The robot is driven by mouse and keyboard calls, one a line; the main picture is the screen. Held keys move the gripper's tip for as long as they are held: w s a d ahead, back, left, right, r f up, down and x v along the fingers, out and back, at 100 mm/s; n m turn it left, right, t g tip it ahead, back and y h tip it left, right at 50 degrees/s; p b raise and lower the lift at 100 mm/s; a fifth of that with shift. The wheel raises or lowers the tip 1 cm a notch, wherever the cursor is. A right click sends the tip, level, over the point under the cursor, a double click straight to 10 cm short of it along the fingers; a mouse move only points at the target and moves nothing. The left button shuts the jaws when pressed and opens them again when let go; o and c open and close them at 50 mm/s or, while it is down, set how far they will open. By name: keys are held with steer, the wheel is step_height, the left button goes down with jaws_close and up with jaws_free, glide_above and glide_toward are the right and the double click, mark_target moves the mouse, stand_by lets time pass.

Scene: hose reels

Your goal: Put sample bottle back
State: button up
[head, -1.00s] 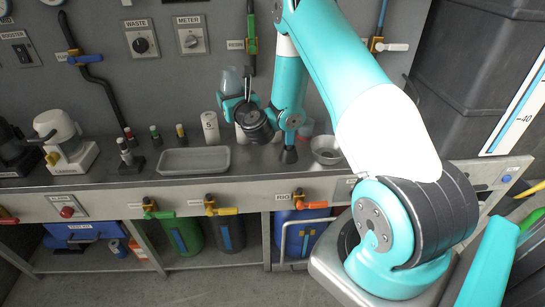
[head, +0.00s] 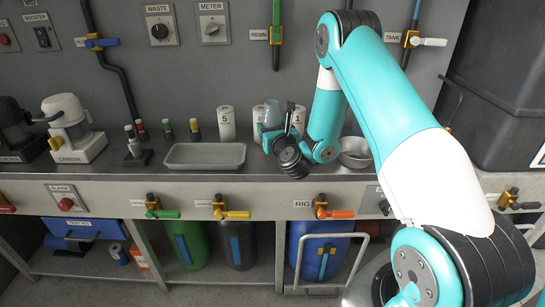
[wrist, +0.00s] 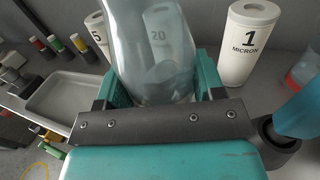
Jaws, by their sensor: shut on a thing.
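The sample bottle is clear and colourless; in the wrist view it (wrist: 150,45) stands up between my fingers. My gripper (wrist: 152,92) is shut on it, with a teal finger on each side. The filter marked 20 shows through the bottle's wall. In the head view my gripper (head: 274,134) is low over the back of the counter, among the white filters, and the bottle (head: 273,112) is mostly hidden by the gripper and wrist. I cannot tell whether the bottle's base touches the counter.
White filters marked 5 (head: 227,123) and 1 (wrist: 249,42) stand on either side of my gripper. A grey tray (head: 205,166) lies to the left and a metal bowl (head: 356,153) to the right. Small capped vials (head: 167,130) stand further left.

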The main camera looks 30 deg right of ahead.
steer(key=shift+f+b, duration=1.6)
steer(key=shift+f, duration=1.05)
steer(key=shift+f+b, duration=0.25)
steer(key=shift+b, duration=0.05)
steer(key=o, duration=1)
steer(key=shift+r, duration=0.1)
steer(key=shift+o, duration=0.2)
